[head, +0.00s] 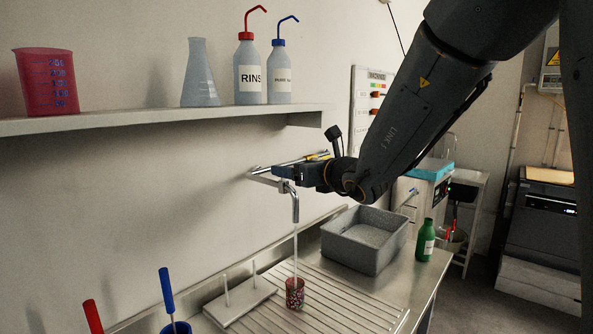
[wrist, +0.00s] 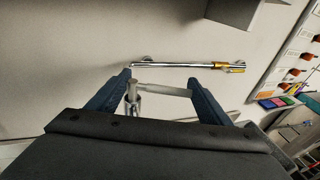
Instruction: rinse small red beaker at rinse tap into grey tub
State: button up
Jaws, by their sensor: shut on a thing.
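The small red beaker (head: 295,293), dark-speckled, stands upright on the ribbed drainboard directly below the rinse tap's spout (head: 295,207). A thin pale stream runs from the spout down to it. My gripper (head: 277,174) is up at the wall-mounted tap, well above the beaker. In the wrist view, my gripper (wrist: 160,84) has a pale bar (wrist: 162,90) of the tap between its two fingers and is shut on it. The spout (wrist: 133,103) shows beside the left finger. The grey tub (head: 364,239) sits on the counter, right of the beaker.
A shelf (head: 170,119) above holds a large red beaker (head: 47,82), a flask (head: 200,75) and two wash bottles. A peg rack (head: 240,301) stands left of the small beaker. A green bottle (head: 425,240) stands right of the tub. Blue and red handles rise at lower left.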

jog(key=shift+s+d+r+m+t+h+b, duration=0.25)
jog(key=shift+m+h+b, duration=0.35)
jog(key=shift+b, duration=1.15)
jog(key=shift+a+f+m+t+h+b, duration=0.1)
jog(key=shift+m+t+h+b, duration=0.45)
jog(key=shift+b, duration=1.15)
jog(key=shift+n+p, duration=0.3)
jog(key=shift+n, duration=0.05)
jog(key=shift+w+r+g+y, duration=0.1)
jog(key=shift+r+g+y, duration=0.05)
jog(key=shift+g+y, duration=0.15)
jog(key=n+y+p, duration=0.1)
jog(key=p, duration=0.1)
jog(key=n+g+y+p, duration=0.1)
jog(key=y+p, duration=0.1)
jog(key=shift+w+n, duration=0.3)
jog(key=shift+a+f+n+g+y+p, duration=0.2)
jog(key=shift+a+n+g+y+p, duration=0.15)
jog(key=shift+g, duration=0.25)
jog(key=shift+d, duration=0.1)
